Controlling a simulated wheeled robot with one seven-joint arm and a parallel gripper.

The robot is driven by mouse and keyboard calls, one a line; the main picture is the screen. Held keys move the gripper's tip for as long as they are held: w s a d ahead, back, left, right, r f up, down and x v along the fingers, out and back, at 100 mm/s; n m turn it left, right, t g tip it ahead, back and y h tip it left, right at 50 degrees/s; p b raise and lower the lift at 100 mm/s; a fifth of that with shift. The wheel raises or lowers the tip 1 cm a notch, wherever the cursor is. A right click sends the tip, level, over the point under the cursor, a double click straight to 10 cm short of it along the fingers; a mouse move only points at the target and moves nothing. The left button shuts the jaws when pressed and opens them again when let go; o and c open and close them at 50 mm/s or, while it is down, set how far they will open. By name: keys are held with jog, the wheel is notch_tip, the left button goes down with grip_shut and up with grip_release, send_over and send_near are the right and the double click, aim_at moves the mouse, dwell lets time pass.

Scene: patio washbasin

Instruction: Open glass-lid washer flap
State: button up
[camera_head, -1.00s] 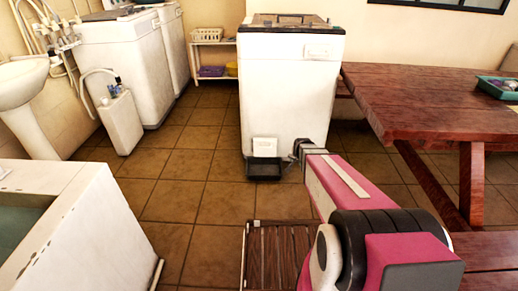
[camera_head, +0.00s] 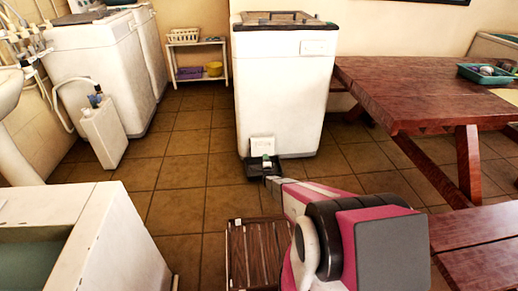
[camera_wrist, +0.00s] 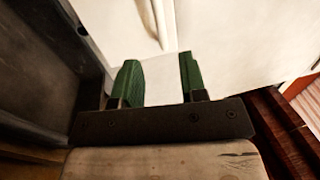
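The washer (camera_head: 280,95) is a white top-loading box in the middle of the head view. Its lid (camera_head: 285,18) has a dark rim and looks shut, though the glass is seen at a grazing angle. My gripper (camera_head: 268,163) is low in front of the washer, well below the lid. The lid is not in the wrist view.
A red wooden table (camera_head: 425,90) and bench (camera_head: 480,232) stand right. A white basin (camera_head: 110,230) is front left, a slatted wooden piece (camera_head: 240,255) front centre.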

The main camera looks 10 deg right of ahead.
jog(key=w, duration=0.3)
jog(key=w+r, duration=0.1)
jog(key=w, duration=0.6)
jog(key=shift+w+r, duration=0.35)
jog(key=shift+r, duration=0.05)
grip_shut()
